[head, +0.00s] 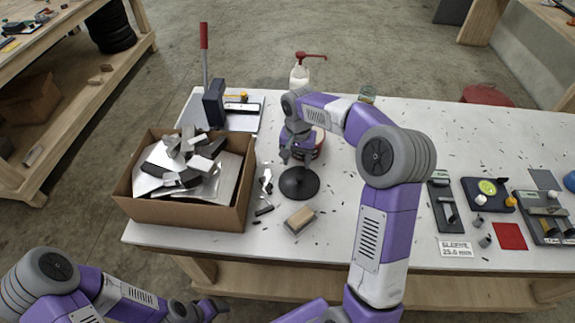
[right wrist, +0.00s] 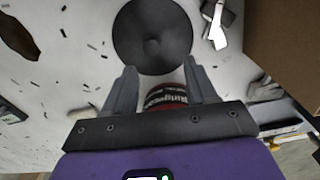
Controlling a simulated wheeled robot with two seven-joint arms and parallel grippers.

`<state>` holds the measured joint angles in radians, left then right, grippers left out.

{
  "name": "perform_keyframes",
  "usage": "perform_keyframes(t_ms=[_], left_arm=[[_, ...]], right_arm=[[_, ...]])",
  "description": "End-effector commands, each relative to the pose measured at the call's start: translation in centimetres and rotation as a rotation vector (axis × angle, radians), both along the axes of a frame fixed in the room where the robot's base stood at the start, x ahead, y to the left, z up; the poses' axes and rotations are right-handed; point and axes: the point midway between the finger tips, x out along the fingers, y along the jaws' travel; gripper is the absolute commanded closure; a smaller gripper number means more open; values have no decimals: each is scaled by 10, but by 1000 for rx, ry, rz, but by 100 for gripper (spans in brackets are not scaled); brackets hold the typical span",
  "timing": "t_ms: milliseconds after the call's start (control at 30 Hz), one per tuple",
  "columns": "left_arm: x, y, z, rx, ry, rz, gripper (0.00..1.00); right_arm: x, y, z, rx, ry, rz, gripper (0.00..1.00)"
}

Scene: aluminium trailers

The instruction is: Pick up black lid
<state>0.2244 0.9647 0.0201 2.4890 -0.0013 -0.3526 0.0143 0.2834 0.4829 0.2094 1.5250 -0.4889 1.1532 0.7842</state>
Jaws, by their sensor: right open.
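The black lid (head: 299,184) is a round dark disc lying flat on the white table, just right of the cardboard box. In the right wrist view the lid (right wrist: 152,38) has a small raised knob at its middle. My right gripper (head: 289,158) points down above the table beside the lid. In the right wrist view its two fingers (right wrist: 158,85) are open and empty, with the lid beyond the fingertips. A red and black tin (right wrist: 167,95) shows between the fingers, partly hidden by the gripper body. My left gripper (head: 208,309) is low at the bottom left, off the table; its jaws are unclear.
The cardboard box (head: 190,218) full of metal offcuts stands left of the lid. A sanding block (head: 299,220) and metal scraps (head: 265,190) lie close by. A pump bottle (head: 300,75) stands behind. Tools and parts (head: 490,195) fill the table's right side.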

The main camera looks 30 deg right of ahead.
Motion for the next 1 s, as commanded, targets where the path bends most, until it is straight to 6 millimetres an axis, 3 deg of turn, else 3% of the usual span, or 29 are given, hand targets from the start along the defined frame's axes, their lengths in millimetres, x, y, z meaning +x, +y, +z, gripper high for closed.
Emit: perform_keyframes(t_ms=[367,600,867,1000], left_arm=[[-1,0,-11,-1,3,0,34],[-1,0,-21,0,2,0,34],[-1,0,-21,0,2,0,34],[-1,0,-21,0,2,0,34]], right_arm=[[-3,-3,-37,-1,3,-2,43],[-5,-6,-72,-1,3,-1,43],[-5,-6,-73,-1,0,-1,43],[-5,-6,-73,-1,0,-1,65]])
